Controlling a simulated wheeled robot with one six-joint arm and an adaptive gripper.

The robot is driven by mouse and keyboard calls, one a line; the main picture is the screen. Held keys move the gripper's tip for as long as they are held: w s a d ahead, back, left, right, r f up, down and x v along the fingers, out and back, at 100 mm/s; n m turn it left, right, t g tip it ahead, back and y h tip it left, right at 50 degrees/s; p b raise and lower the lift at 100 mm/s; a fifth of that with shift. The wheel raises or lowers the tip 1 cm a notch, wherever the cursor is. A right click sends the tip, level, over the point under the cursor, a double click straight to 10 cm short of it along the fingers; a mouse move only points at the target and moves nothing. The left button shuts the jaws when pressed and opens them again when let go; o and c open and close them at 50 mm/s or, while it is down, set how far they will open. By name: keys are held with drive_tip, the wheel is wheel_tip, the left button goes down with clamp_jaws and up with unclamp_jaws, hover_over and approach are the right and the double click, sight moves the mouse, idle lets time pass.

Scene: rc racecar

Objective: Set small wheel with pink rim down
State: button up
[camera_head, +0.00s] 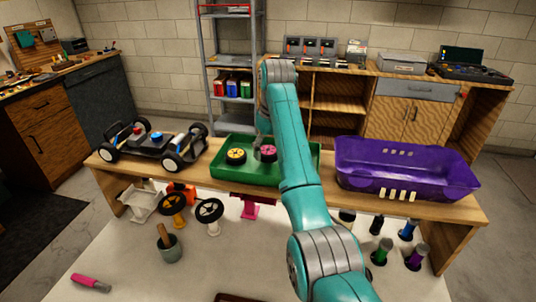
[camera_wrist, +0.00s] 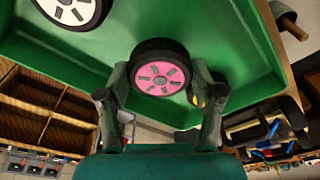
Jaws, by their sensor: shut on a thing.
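The small wheel with pink rim (camera_head: 267,154) has a black tyre and is at the green tray, right of a yellow-rimmed wheel (camera_head: 236,156). In the wrist view the pink-rimmed wheel (camera_wrist: 160,78) sits between the fingers of my gripper (camera_wrist: 161,88), which is shut on it. My gripper is mostly hidden behind the arm in the head view. I cannot tell whether the wheel touches the tray floor. The green tray (camera_head: 222,172) stands on a wooden shelf. A white-rimmed wheel (camera_wrist: 72,8) also lies in the tray in the wrist view; my arm hides it in the head view.
A car chassis (camera_head: 150,146) stands left of the tray, and a purple bin (camera_head: 405,170) stands to its right. Several stands and tools sit on the white table (camera_head: 130,250) in front. A wooden cabinet (camera_head: 400,105) and a metal rack (camera_head: 232,60) are behind.

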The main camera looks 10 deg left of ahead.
drive_tip(key=shift+f, duration=1.15)
drive_tip(key=shift+f, duration=0.1)
drive_tip(key=o, duration=1.1)
